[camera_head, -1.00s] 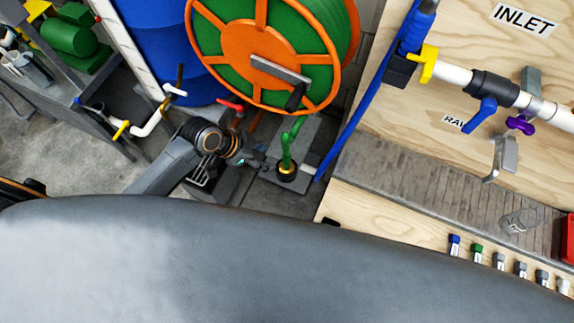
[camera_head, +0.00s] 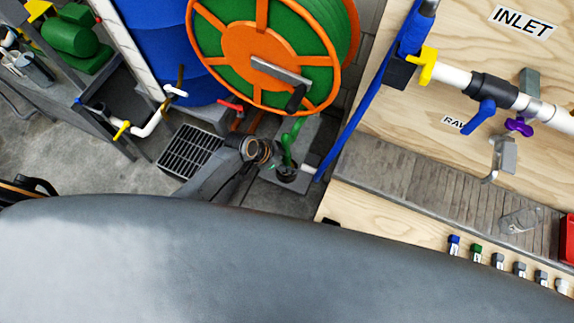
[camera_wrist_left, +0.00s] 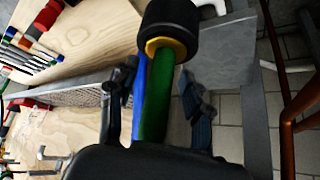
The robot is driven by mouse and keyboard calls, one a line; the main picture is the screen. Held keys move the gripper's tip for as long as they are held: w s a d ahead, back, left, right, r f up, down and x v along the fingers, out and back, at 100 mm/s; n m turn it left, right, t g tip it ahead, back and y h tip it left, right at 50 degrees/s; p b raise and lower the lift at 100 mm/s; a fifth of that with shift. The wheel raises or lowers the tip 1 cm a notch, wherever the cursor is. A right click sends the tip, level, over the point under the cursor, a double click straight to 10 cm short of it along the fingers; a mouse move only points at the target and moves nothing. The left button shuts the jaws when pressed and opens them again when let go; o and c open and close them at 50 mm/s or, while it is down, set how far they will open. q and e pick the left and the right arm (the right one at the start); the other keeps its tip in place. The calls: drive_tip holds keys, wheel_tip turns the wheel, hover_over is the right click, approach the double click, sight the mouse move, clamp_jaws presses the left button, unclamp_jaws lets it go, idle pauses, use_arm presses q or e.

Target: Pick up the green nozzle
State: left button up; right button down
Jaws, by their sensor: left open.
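The green nozzle shows in the head view as a green hose (camera_head: 287,143) running down to a dark end at the grey stand below the hose reel. In the left wrist view its black end with a gold ring (camera_wrist_left: 172,30) is at the top centre, and its green tube (camera_wrist_left: 158,105) runs down beside a blue one. My left gripper (camera_head: 284,168) is beside the lower end of the nozzle. In the left wrist view its two dark fingers (camera_wrist_left: 158,92) are apart, one on each side of the green tube, with visible gaps. My right gripper is not in view.
An orange and green hose reel (camera_head: 265,50) stands just above, with a blue barrel (camera_head: 165,50) to its left. A blue hose (camera_head: 352,105) runs along the wooden panel (camera_head: 470,50). A floor grate (camera_head: 190,150) lies left of my arm. A wooden bench edge is right.

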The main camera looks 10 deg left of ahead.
use_arm(q)
clamp_jaws()
drive_tip(key=shift+r, duration=0.15)
